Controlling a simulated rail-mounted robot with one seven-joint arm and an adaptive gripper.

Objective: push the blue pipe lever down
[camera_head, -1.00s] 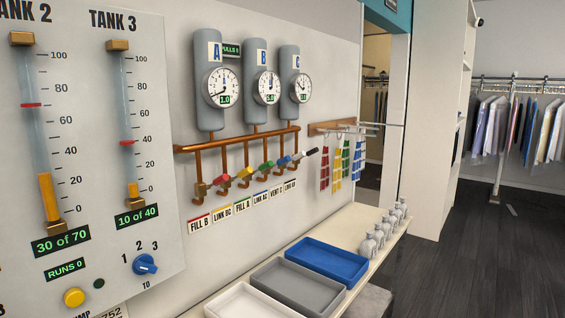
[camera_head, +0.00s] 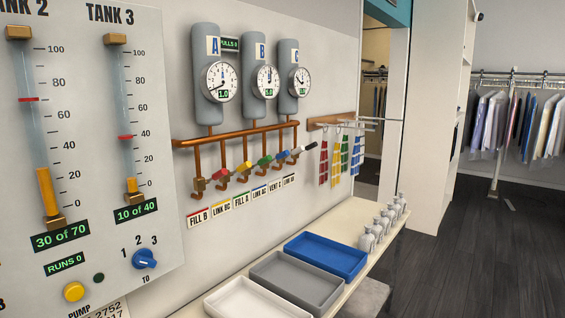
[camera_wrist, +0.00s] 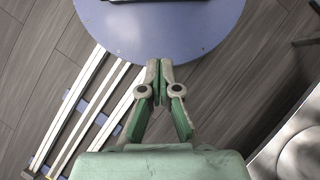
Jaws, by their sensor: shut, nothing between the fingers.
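The blue lever (camera_head: 281,156) is in the head view, on the row of small valves under the copper pipe (camera_head: 235,134) on the wall. It sits between the green lever (camera_head: 264,161) and the white lever (camera_head: 295,152) and points outward from its valve. It is small at this distance, so its exact tilt is hard to tell. My gripper (camera_wrist: 159,82) shows only in the wrist view. Its fingertips are together with nothing between them, above the floor and away from the levers. The blue lever is not in the wrist view.
A red lever (camera_head: 221,173), a yellow lever (camera_head: 245,167) and a black-tipped lever (camera_head: 309,147) share the row. Below is a shelf with a blue tray (camera_head: 325,257), a grey tray and a white tray. A tank panel (camera_head: 150,205) stands at left.

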